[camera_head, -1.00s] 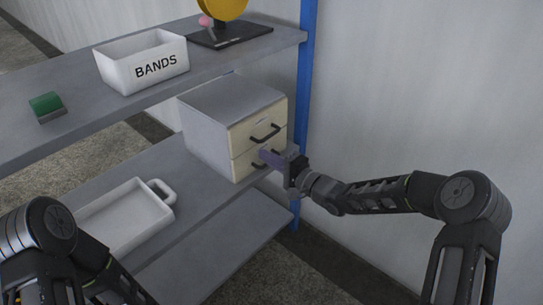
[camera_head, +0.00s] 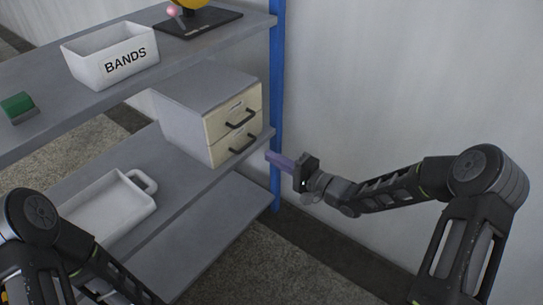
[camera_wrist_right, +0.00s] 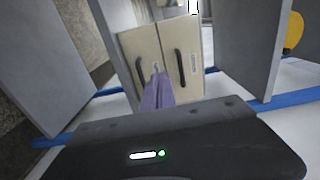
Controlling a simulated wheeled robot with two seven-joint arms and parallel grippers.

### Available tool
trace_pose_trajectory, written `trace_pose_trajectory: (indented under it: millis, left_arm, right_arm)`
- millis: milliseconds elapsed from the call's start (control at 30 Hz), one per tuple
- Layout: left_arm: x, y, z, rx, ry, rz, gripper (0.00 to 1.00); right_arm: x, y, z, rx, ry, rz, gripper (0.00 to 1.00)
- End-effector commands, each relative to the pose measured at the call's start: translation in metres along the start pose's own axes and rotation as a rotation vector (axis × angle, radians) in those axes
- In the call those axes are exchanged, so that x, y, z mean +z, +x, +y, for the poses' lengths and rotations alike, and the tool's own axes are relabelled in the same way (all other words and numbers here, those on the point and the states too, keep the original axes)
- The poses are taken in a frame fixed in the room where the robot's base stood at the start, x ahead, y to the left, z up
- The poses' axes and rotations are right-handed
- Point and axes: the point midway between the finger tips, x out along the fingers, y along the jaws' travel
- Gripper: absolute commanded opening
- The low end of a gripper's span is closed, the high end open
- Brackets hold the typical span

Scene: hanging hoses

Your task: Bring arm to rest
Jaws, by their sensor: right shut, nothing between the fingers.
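My right gripper (camera_head: 277,160) is shut and empty, with purple fingers pointing left. In the head view it is in the open air to the right of the shelf's edge, apart from the two-drawer cabinet (camera_head: 190,103). In the right wrist view the purple fingertips (camera_wrist_right: 157,92) are together in front of the cream drawer fronts. Both drawers look shut, each with a dark handle. My left arm comes in at the lower left of the head view, and its gripper is out of frame.
The grey shelf unit has a blue post (camera_head: 277,110) at its right corner. A white BANDS bin (camera_head: 112,55) and a green block (camera_head: 18,106) stand on the upper shelf. A white tray (camera_head: 150,181) is on the shelf below. The space by the right wall is free.

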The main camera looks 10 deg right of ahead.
Motion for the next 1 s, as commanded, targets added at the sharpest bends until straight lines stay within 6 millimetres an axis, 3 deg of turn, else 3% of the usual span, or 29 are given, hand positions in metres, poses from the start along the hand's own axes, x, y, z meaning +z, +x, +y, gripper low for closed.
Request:
trace_pose_trajectory:
  millis: [333, 467, 567, 667, 733, 800, 900, 1000]
  left_arm:
    - [0.0, 0.0, 0.0, 0.0, 0.0, 0.0, 0.0]
    - [0.0, 0.0, 0.0, 0.0, 0.0, 0.0, 0.0]
    - [0.0, 0.0, 0.0, 0.0, 0.0, 0.0, 0.0]
    - [0.0, 0.0, 0.0, 0.0, 0.0, 0.001, 0.0]
    - [0.0, 0.0, 0.0, 0.0, 0.0, 0.001, 0.0]
    - [0.0, 0.0, 0.0, 0.0, 0.0, 0.001, 0.0]
    - [0.0, 0.0, 0.0, 0.0, -0.001, 0.001, 0.0]
    - [0.0, 0.0, 0.0, 0.0, -0.001, 0.001, 0.0]
  right_arm:
    - [0.0, 0.0, 0.0, 0.001, -0.017, 0.0, 0.0]
    - [-0.002, 0.0, 0.005, 0.022, -0.12, 0.009, 0.0]
    - [-0.011, -0.002, 0.021, 0.084, -0.242, 0.056, 0.0]
    - [-0.015, -0.018, 0.065, 0.235, -0.352, 0.111, 0.0]
    - [-0.002, -0.033, 0.11, 0.388, -0.417, 0.107, 0.0]
    - [0.028, -0.052, 0.157, 0.551, -0.465, 0.048, 0.0]
    - [0.081, -0.085, 0.211, 0.746, -0.497, -0.086, 0.0]
    - [0.132, -0.119, 0.246, 0.885, -0.497, -0.226, 0.0]
